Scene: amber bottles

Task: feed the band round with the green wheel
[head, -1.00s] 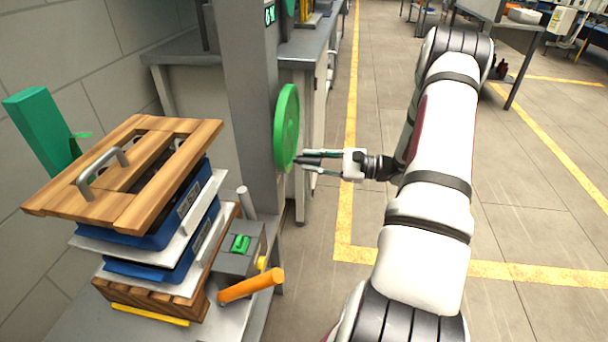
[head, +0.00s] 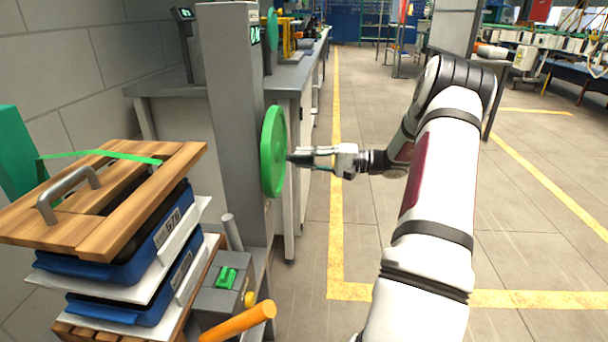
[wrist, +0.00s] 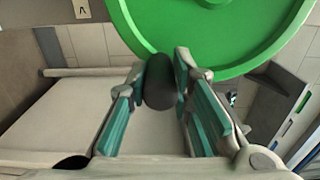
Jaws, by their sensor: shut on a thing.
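The green wheel (head: 273,152) is mounted on the side of a grey post (head: 233,130). My gripper (head: 297,158) is at the wheel's right side, its fingers closed on a dark knob (wrist: 159,82) on the wheel's face. In the wrist view the knob sits between both fingers, with the green wheel (wrist: 215,60) behind it. The green band (head: 105,154) reaches from the green upright (head: 18,155) at the left across the top of the wooden lid (head: 150,213). The band's free end lies near the lid's far right side.
Under the lid are stacked blue trays (head: 110,270) with white sheets between. A grey box with a green switch (head: 227,278) and an orange handle (head: 238,322) stand right of the stack. A grey bench (head: 170,88) is behind. The floor to the right is open.

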